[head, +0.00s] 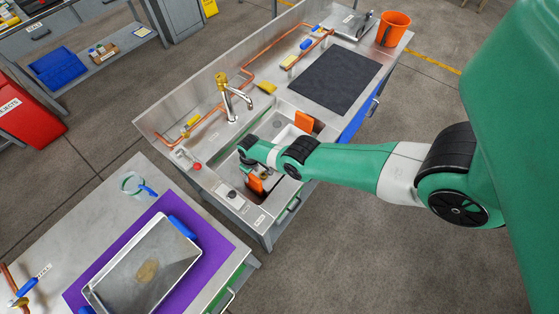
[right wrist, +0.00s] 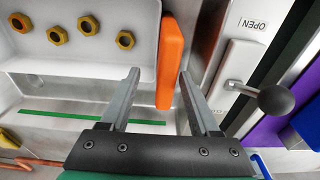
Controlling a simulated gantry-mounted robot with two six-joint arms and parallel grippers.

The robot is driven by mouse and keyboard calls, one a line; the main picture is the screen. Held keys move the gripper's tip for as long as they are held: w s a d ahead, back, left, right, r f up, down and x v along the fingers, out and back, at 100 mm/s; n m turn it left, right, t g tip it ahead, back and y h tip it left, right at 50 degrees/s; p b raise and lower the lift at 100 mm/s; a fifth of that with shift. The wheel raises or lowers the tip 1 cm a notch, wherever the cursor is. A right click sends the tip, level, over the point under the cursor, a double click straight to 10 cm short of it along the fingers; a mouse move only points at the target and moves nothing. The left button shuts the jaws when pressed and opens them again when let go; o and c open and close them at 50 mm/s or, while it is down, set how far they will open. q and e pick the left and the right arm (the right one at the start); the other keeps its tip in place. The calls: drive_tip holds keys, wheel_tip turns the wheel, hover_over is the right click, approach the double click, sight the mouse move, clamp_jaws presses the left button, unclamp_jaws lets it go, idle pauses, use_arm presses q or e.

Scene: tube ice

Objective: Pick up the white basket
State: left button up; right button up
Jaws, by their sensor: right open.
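The white basket (head: 288,133) sits in the sink, with one orange end handle (head: 304,122) at its far end and another orange handle (head: 257,185) at the near end. My right arm hides much of its middle. In the right wrist view, the basket (right wrist: 85,65) holds several brass nuts (right wrist: 88,25). My right gripper (head: 260,172) is over the near end. Its two fingers (right wrist: 159,76) are open, one on each side of the near orange handle (right wrist: 172,60), with visible gaps. My left gripper is not in view.
A dark knob (right wrist: 275,100) and an OPEN label lie close beside the handle. The tap (head: 235,100) stands behind the sink. A black mat (head: 335,80) and an orange bucket (head: 394,28) are farther right. A metal tray (head: 180,245) lies on the purple mat at lower left.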

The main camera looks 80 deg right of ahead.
drive_tip(key=f+b, duration=0.4)
drive_tip(key=f, duration=0.1)
drive_tip(key=shift+w+a, duration=0.1)
drive_tip(key=shift+a, duration=0.3)
drive_tip(key=shift+d+b, duration=0.1)
drive_tip(key=shift+b, duration=0.2)
drive_tip(key=shift+f+b, duration=0.3)
drive_tip(key=shift+f, duration=0.05)
clamp_jaws()
drive_tip(key=shift+w+r, duration=0.1)
idle(1.1)
